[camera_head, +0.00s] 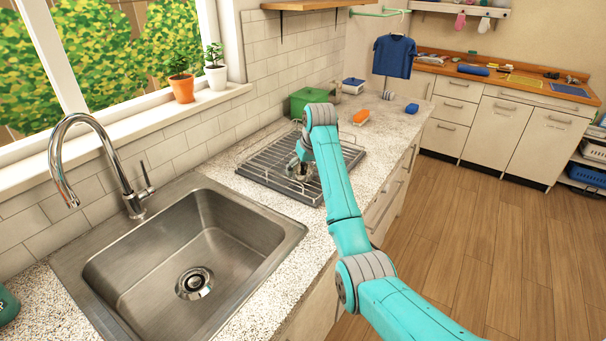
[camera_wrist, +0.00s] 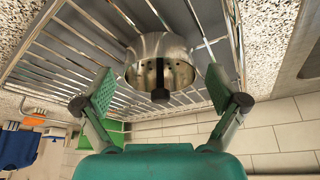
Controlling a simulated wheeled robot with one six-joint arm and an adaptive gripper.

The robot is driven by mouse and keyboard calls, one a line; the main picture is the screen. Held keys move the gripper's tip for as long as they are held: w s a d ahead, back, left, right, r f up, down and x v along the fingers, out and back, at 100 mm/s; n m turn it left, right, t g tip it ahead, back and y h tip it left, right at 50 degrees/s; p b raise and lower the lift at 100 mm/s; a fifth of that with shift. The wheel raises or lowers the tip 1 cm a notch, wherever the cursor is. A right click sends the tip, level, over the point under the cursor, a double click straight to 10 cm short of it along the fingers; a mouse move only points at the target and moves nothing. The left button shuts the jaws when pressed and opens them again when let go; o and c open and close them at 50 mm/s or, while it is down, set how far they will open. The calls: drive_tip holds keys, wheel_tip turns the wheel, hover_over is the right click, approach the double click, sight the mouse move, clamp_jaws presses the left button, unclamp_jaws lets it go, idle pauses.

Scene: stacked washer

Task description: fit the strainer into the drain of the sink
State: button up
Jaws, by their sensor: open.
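The strainer (camera_wrist: 160,48) is a shiny metal cup with holes and a dark knob. It sits on the wire dish rack (camera_head: 258,166), which also fills the wrist view. My gripper (camera_wrist: 160,88) is open, with one green-padded finger on each side of the strainer's knob and visible gaps to both. In the head view my gripper (camera_head: 297,168) is low over the rack, partly behind my arm, and I cannot make out the strainer clearly there. The steel sink (camera_head: 240,235) is at the front left, and its round drain (camera_head: 195,284) shows in the basin floor.
A tall faucet (camera_head: 100,125) stands at the sink's back left. Potted plants (camera_head: 182,86) stand on the windowsill. Countertop between sink and rack is clear.

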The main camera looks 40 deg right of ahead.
drive_tip(key=c, duration=1.2)
drive_tip(key=shift+c, duration=0.2)
